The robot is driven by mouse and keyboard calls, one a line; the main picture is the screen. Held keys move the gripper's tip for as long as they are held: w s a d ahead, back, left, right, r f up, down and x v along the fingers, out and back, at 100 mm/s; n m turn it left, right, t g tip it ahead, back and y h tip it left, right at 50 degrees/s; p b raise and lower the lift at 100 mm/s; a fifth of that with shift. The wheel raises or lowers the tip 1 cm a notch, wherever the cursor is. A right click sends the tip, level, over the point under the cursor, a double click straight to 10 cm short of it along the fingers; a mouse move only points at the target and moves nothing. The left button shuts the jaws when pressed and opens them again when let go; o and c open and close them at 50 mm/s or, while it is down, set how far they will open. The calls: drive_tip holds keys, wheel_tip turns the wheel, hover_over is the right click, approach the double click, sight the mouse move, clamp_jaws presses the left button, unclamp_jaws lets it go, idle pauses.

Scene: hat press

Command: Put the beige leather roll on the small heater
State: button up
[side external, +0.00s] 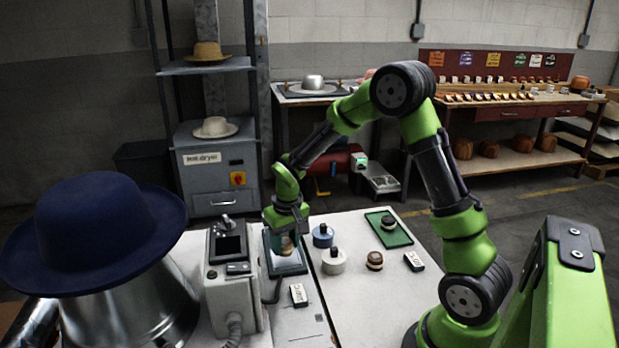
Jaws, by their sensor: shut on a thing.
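My gripper (287,234) is at the end of the green arm, pointing down over the small heater. It is shut on a small tan-brown thing, which looks like the beige leather roll (287,244). The roll is mostly hidden by the gripper, and I cannot tell if it touches the heater. The small heater (291,270) is a dark-framed, pale flat plate on the white table, just right of the grey control box.
A blue roll (322,238), a white roll (333,263) and a brown roll (374,262) stand right of the heater. A green tray (402,238) holds a dark-topped roll. The control box (232,285) and a large blue hat (95,235) crowd the left.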

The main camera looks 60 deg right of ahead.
sight(289, 245)
drive_tip(key=shift+f, duration=0.25)
drive_tip(key=shift+f, duration=0.35)
drive_tip(key=o, duration=1)
drive_tip(key=shift+o, duration=0.2)
wheel_tip(289, 245, up, 13)
drive_tip(key=s, duration=0.1)
drive_tip(key=s+a+r+t+y, duration=0.1)
drive_tip(key=s+a+r+t, duration=0.2)
drive_tip(key=s+a, duration=0.3)
drive_tip(key=s+a+r+t+y, duration=0.1)
drive_tip(key=s+a+r, duration=0.4)
drive_tip(key=s, duration=0.6)
drive_tip(key=shift+a+t+y, duration=0.3)
drive_tip(key=shift+a+t, duration=0.05)
drive_tip(key=shift+t, duration=0.55)
